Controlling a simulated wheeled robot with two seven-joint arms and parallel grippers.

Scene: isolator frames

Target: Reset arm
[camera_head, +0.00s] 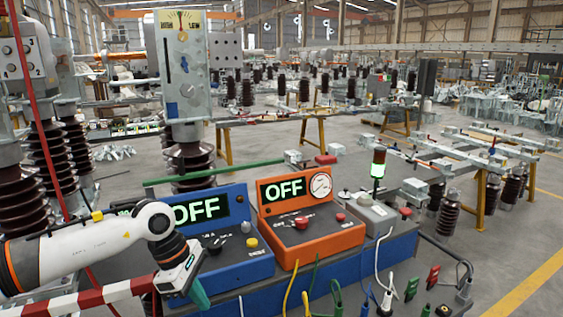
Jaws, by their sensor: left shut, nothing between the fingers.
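My left arm, white with orange and black rings, comes in from the left. My left gripper (196,293) points down and is shut, with nothing held, in front of the blue control box (256,267). The blue box has a lit OFF display, a dark knob and a yellow button (252,242). Beside it on the right stands an orange control box (343,237) with a lit OFF display, a round gauge (320,185) and red buttons. My right gripper is not in view.
A red-and-white barrier bar (92,297) runs below my left arm. Cables and clips hang at the bench front. Grey floor (515,237) is free at the right.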

